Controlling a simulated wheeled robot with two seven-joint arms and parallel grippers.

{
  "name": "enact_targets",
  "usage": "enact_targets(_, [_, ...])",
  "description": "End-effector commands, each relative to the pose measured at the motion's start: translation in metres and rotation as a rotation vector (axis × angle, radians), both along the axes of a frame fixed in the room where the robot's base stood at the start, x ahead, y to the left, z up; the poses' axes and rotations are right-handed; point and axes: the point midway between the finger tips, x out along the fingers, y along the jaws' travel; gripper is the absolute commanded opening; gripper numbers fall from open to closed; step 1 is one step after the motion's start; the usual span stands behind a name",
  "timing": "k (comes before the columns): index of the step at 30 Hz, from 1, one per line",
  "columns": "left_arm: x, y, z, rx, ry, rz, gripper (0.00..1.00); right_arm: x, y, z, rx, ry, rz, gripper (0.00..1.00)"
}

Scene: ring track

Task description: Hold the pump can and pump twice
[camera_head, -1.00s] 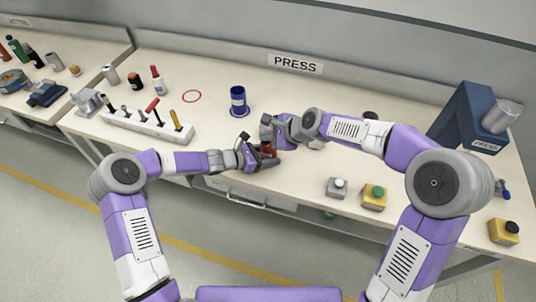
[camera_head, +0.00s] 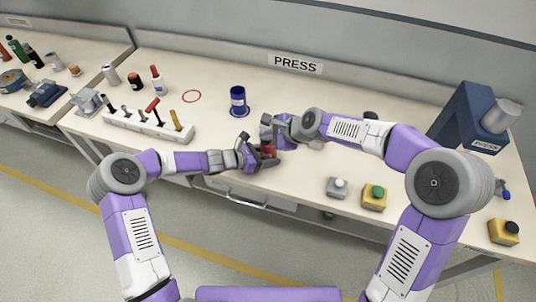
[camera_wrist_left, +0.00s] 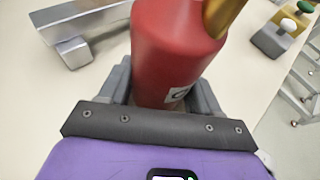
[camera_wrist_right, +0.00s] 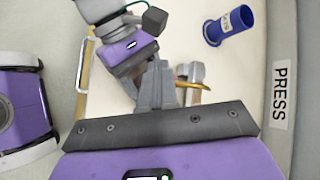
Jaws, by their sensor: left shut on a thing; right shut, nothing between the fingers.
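The pump can is a red can with a brass-coloured spout. In the head view only a little of its red body (camera_head: 267,150) shows between my two grippers, near the table's front edge. In the left wrist view its red body (camera_wrist_left: 172,50) stands between the fingers of my left gripper (camera_head: 262,158), which is shut on it. My right gripper (camera_head: 268,130) is shut and empty, right by the top of the can. In the right wrist view the brass spout (camera_wrist_right: 192,85) shows just past its fingers. Whether these fingers touch the pump top is hidden.
A blue cup (camera_head: 238,100) stands behind the grippers. A rack of handled tools (camera_head: 148,124) is to the left. A grey box with a white button (camera_head: 337,187) and a yellow box with a green button (camera_head: 374,197) stand to the right. A blue press (camera_head: 465,118) is at far right.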

Motion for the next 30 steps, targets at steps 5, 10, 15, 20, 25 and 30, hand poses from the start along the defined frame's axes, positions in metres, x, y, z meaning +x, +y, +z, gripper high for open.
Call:
enact_targets(5, [0.0000,0.0000,0.0001,0.000,0.000,0.000,0.27,-0.0004,-0.0002,-0.0009,-0.001,0.002,0.000,0.00])
enact_targets(10, [0.0000,0.0000,0.0001,0.000,0.000,0.000,0.27,-0.0003,-0.0001,-0.0010,0.000,0.002,0.000,0.00])
enact_targets(15, [0.0000,-0.0001,0.0002,0.000,0.000,0.000,0.27,-0.0004,-0.0001,-0.0045,-0.001,0.004,0.000,0.00])
enact_targets(20, [-0.0001,-0.0001,0.0002,-0.001,0.000,0.000,0.27,-0.0004,-0.0002,-0.0099,-0.001,0.003,-0.001,0.00])
enact_targets(25, [0.0000,-0.0001,0.0003,0.000,-0.001,0.000,0.27,-0.0004,-0.0003,-0.0107,-0.001,0.003,0.000,0.00])
enact_targets(30, [-0.0001,-0.0003,0.0002,-0.001,-0.001,-0.001,0.27,-0.0005,-0.0004,-0.0107,-0.001,0.003,0.000,0.00])
